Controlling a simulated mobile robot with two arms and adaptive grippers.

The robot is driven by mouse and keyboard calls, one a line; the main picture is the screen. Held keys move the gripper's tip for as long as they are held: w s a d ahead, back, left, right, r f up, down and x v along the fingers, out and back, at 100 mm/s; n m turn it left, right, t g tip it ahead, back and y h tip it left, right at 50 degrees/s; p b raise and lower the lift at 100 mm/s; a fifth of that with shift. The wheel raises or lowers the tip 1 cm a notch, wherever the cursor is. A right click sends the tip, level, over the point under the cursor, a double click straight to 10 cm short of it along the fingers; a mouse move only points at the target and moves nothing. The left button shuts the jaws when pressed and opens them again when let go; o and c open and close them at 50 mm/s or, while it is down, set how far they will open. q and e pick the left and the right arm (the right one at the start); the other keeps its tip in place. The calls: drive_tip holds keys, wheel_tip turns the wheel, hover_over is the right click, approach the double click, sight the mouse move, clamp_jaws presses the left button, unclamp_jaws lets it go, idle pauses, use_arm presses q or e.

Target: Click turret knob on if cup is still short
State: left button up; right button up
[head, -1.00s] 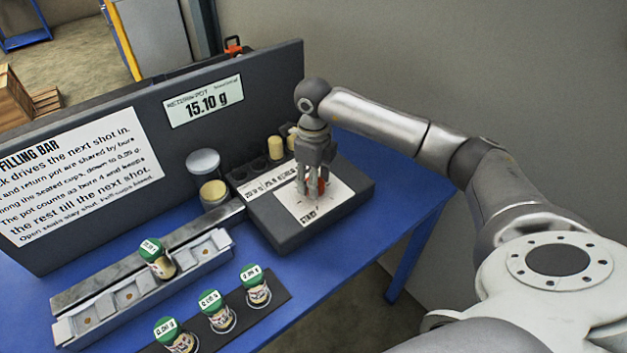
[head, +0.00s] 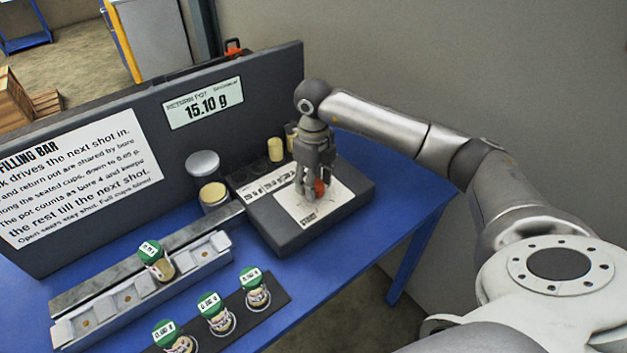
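The turret knob is a small red piece (head: 320,187) on the white-labelled top of a dark box (head: 283,238) at the right of the filling bar. My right gripper (head: 308,192) points down over this label, its fingers at the knob and partly hiding it. I cannot tell whether the fingers are closed on it. A cup with a green lid (head: 150,252) sits in a seat of the grey rail (head: 85,325). The return pot display (head: 203,103) reads 15.10 g. My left gripper is not in view.
Several green-lidded cups, among them one (head: 257,288), stand on a dark strip (head: 268,312) at the front of the blue table (head: 350,268). A pale-topped pot (head: 213,195) stands left of the box. Instruction text covers a white sign (head: 80,175).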

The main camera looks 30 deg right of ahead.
drive_tip(key=shift+o, duration=1.4)
wheel_tip(320, 180, up, 12)
drive_tip(key=shift+s+f, duration=0.1)
